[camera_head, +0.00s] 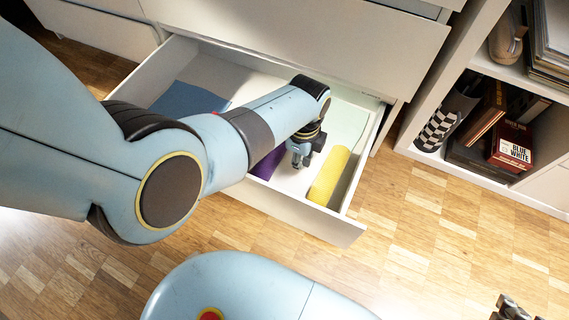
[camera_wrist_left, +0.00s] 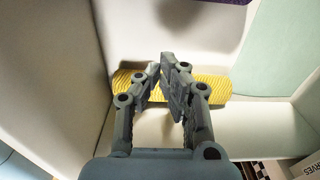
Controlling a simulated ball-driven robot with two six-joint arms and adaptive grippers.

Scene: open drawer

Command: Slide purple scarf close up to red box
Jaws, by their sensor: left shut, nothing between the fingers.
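The purple scarf (camera_head: 268,163) lies in the open drawer, partly hidden by my left arm; a purple edge also shows at the top of the left wrist view (camera_wrist_left: 228,2). My left gripper (camera_head: 297,165) is shut and empty inside the drawer, between the purple scarf and a yellow ribbed item (camera_head: 329,176). In the left wrist view its fingers (camera_wrist_left: 164,68) come together in front of the yellow item. A dark red box (camera_head: 513,147) with white lettering stands on the shelf at the right. My right gripper (camera_head: 511,308) barely shows at the bottom right.
The drawer's front wall (camera_head: 290,207) and side walls surround the items. A blue item (camera_head: 187,101) lies at the drawer's left and a pale green one (camera_head: 345,124) at its right. The shelf (camera_head: 490,170) holds books and a checkered item (camera_head: 437,130). The floor before the drawer is clear.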

